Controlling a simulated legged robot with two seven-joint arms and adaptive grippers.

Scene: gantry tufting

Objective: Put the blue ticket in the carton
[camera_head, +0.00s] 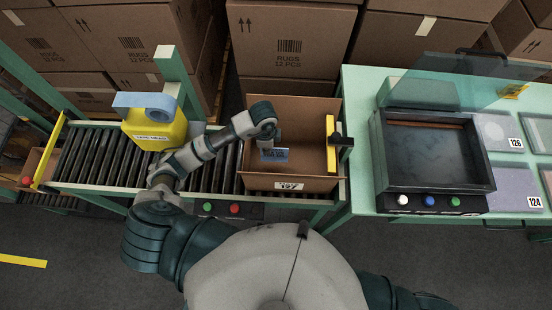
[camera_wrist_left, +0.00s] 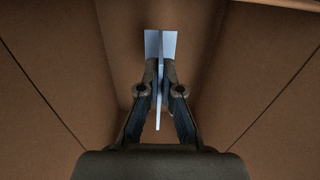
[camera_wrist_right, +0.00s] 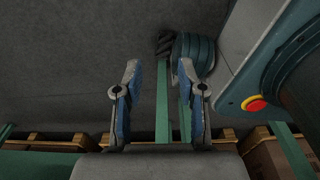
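The blue ticket (camera_head: 274,155) is over the inside of the open brown carton (camera_head: 310,180), which carries a label 127 and sits on the roller conveyor. My left gripper (camera_head: 268,143) reaches down into the carton opening. In the left wrist view its fingers (camera_wrist_left: 160,85) are closed on the ticket (camera_wrist_left: 160,45), with carton walls around them. I cannot tell whether the ticket touches the carton floor. My right gripper (camera_wrist_right: 160,85) is open and empty above the floor, away from the carton; it is out of the head view.
A yellow tape head (camera_head: 155,130) stands on the conveyor (camera_head: 90,160) left of the carton. A yellow bar (camera_head: 331,145) is at the carton's right side. A green table (camera_head: 360,110) at the right holds a dark tray machine (camera_head: 440,190) with buttons. Stacked cartons (camera_head: 290,40) stand behind.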

